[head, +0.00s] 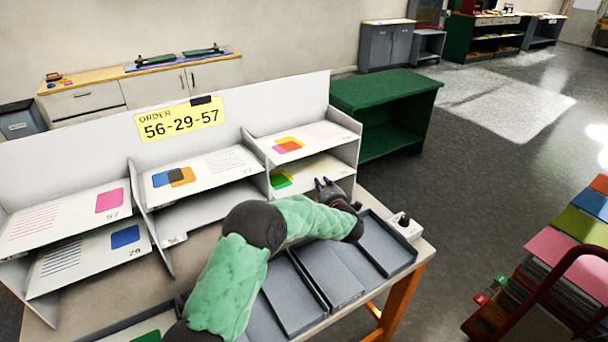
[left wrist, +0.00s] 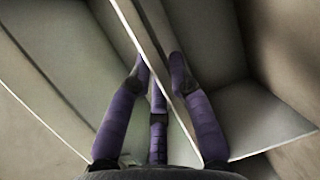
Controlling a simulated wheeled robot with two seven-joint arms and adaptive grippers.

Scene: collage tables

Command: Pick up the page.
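The task does not say which page. Several white pages lie in the shelf, among them one with a pink square (head: 109,201), one with a blue square (head: 125,237), one with blue and orange squares (head: 172,177), one with pink and orange shapes (head: 288,145) and one with green and yellow shapes (head: 282,179). My left gripper (head: 325,184) is at the front of the lower right compartment. In the left wrist view its purple fingers (left wrist: 160,72) stand apart, either side of a pale slanting edge; whether they touch it is unclear. My right gripper is out of view.
A yellow order sign (head: 180,119) reads 56-29-57. Grey trays (head: 385,245) line the table front, partly behind my left arm. A green shelf (head: 390,100) stands behind at right. A stack of coloured sheets (head: 560,250) is at far right.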

